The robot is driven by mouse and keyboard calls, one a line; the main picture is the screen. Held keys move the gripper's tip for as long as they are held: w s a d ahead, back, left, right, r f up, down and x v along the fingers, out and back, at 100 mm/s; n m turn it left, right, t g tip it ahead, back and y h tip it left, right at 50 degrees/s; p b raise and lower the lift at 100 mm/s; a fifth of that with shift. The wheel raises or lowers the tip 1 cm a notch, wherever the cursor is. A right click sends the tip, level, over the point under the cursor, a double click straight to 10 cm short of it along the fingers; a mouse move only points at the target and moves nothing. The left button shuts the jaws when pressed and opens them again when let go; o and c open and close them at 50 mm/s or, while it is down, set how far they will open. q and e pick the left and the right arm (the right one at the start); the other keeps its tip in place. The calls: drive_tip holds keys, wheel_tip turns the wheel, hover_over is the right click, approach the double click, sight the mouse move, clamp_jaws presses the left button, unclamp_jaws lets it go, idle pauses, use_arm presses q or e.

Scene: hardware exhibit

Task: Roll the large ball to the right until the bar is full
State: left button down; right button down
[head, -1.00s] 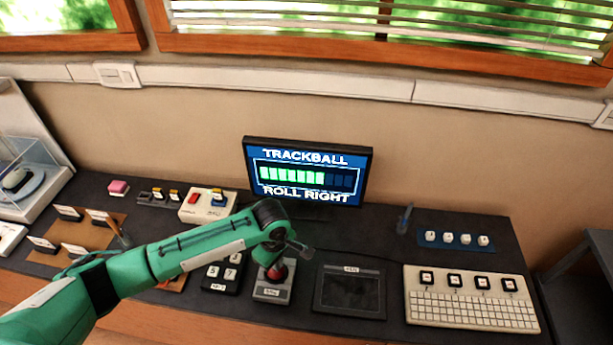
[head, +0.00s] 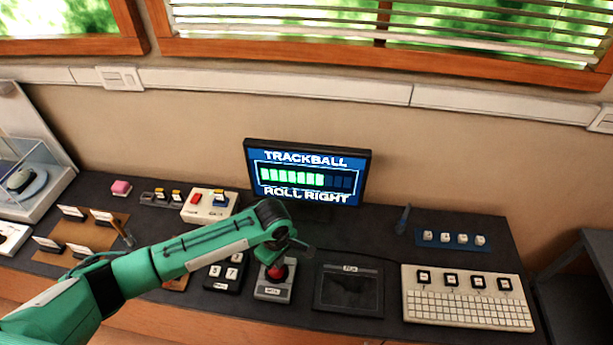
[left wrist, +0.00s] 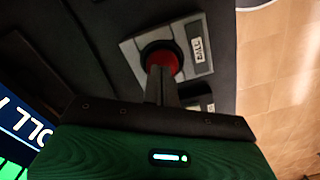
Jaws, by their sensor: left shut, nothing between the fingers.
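In the left wrist view the ball (left wrist: 163,55) shows partly behind the fingers. My left gripper (head: 284,262) is shut and empty, pointing down at the ball. Its fingertips (left wrist: 160,75) overlap the ball in the picture; I cannot tell for sure whether they touch it. The monitor (head: 307,172) reads "TRACKBALL" and "ROLL RIGHT". Its bar (head: 304,178) is green over the left and middle, with dark segments at the right end. My right gripper is not in view.
A dark tablet (head: 348,290) lies right of the ball base, then a keyboard (head: 468,300) and a blue strip of keys (head: 450,238). A number keypad (head: 226,272) is close on the left.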

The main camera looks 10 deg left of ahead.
use_arm(q)
drive_tip(key=shift+r, duration=0.25)
drive_tip(key=shift+a+p, duration=0.15)
drive_tip(key=shift+p, duration=0.15)
drive_tip(key=shift+a+p, duration=0.65)
drive_tip(key=shift+a, duration=0.35)
drive_tip(key=shift+f, duration=0.8)
drive_tip(key=shift+r, duration=0.1)
drive_tip(key=shift+d+p, duration=0.3)
drive_tip(key=shift+p, duration=0.05)
